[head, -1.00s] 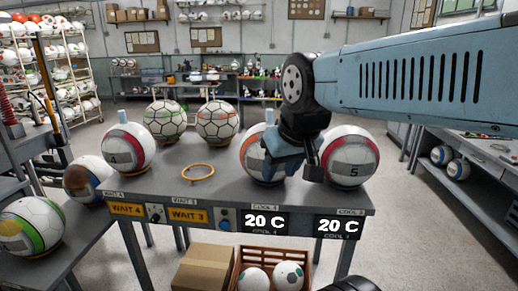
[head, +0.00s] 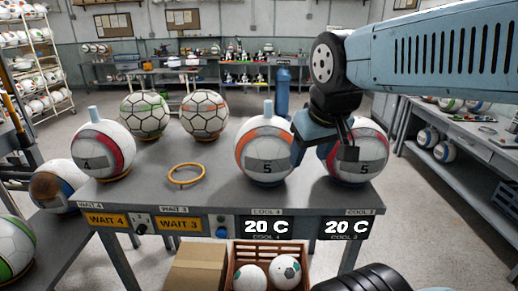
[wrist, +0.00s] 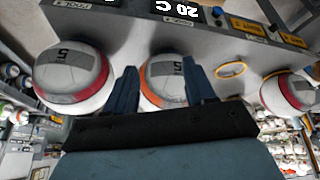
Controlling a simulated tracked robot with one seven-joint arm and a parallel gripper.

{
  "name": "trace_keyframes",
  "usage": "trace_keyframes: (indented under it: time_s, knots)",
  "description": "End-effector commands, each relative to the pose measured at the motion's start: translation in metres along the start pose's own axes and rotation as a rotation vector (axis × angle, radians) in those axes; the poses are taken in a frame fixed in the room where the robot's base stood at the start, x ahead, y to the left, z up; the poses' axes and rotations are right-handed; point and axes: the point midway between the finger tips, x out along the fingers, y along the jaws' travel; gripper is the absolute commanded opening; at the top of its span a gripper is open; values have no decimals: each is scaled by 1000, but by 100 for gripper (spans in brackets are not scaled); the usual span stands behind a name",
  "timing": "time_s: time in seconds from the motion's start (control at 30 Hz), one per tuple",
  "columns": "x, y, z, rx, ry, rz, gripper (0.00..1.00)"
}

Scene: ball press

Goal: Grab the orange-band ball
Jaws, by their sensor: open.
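The orange-band ball (head: 264,165) is white with a grey patch marked 5. It stands at the COOL 4 place of the grey table. In the wrist view, which is upside down, the orange-band ball (wrist: 160,70) shows beyond and between my two fingers, partly hidden by them. My gripper (head: 322,150) is open and empty. In the head view it is just right of the orange-band ball, overlapping the red-band ball (head: 372,155) marked 5. In the wrist view my fingers (wrist: 162,88) stand apart; contact with the ball cannot be told.
A red-band ball marked 4 (head: 103,150), two patterned balls (head: 146,115) (head: 205,114) and an empty orange ring (head: 186,174) are on the table (head: 215,193). A box (head: 197,268) and a crate (head: 236,262) with balls stand below its front.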

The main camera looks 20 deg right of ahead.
Motion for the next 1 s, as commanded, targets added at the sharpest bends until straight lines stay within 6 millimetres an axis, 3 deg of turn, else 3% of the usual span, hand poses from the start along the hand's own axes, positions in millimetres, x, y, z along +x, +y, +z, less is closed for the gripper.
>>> trace_keyframes:
  time_s: [0.27,0.57,0.77,1.0]
  knots:
    - [28,22,-16,-480,-298,155,54]
    - [48,30,-67,-1036,-632,395,54]
    - [57,11,-118,-1376,-839,599,54]
    - [66,-44,-179,-1702,-1052,892,54]
